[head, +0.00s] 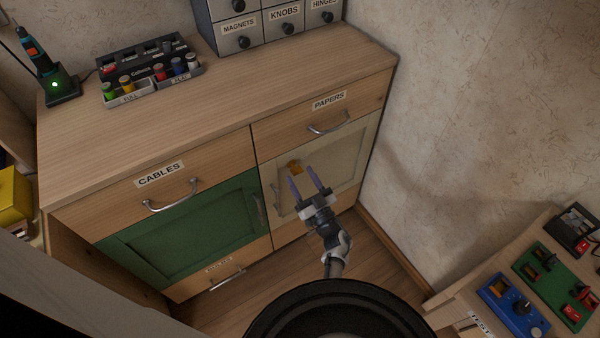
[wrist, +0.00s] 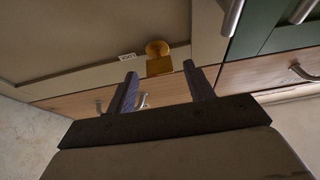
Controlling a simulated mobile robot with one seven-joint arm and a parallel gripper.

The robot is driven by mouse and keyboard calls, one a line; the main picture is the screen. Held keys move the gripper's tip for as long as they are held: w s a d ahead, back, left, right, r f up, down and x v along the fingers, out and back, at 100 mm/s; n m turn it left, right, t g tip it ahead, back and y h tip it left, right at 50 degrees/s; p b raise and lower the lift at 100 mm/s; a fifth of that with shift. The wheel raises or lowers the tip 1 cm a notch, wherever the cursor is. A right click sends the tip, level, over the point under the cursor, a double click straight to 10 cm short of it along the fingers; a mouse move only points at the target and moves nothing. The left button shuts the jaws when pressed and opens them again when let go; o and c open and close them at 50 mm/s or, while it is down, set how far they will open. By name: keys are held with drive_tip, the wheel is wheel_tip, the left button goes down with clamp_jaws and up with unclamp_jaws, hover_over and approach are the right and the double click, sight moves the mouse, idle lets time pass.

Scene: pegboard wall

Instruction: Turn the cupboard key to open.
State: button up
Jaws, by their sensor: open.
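A cream cupboard door (head: 345,150) is closed in the right half of the wooden cabinet. A brass key (head: 294,167) sits in its lock near the door's upper left. In the wrist view the key's flat square bow (wrist: 159,66) stands out in front of a round brass plate (wrist: 157,47). My gripper (head: 309,180) is open in front of the door. In the wrist view its two fingers (wrist: 161,88) lie on either side of the key bow, with gaps on both sides. A small label (wrist: 127,57), hard to read, is beside the lock.
A metal handle (head: 274,196) is on the cream door's left edge, close to my gripper. The green door (head: 185,235) adjoins on the left. The PAPERS drawer (head: 285,133) with its handle (head: 330,123) is above. A workbench (head: 455,300) with coloured boxes stands at right.

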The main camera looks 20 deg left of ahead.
drive_tip(key=shift+x, duration=0.85)
drive_tip(key=shift+c, duration=0.4)
drive_tip(key=c, duration=0.9)
drive_tip(key=shift+n, duration=0.5)
drive_tip(key=shift+w+d+r+n+g+b, duration=0.1)
drive_tip(key=shift+n+g+b, duration=0.55)
drive_tip(key=shift+n+g, duration=1.9)
drive_tip(key=shift+n+g+b, duration=0.5)
drive_tip(key=shift+n+b, duration=0.15)
drive_tip(key=shift+n, duration=3.95)
drive_tip(key=shift+r+n+g+b, duration=0.1)
drive_tip(key=shift+n+g+b, duration=0.55)
drive_tip(key=shift+n+g, duration=1.9)
drive_tip(key=shift+n+t, duration=1)
drive_tip(key=shift+n, duration=0.1)
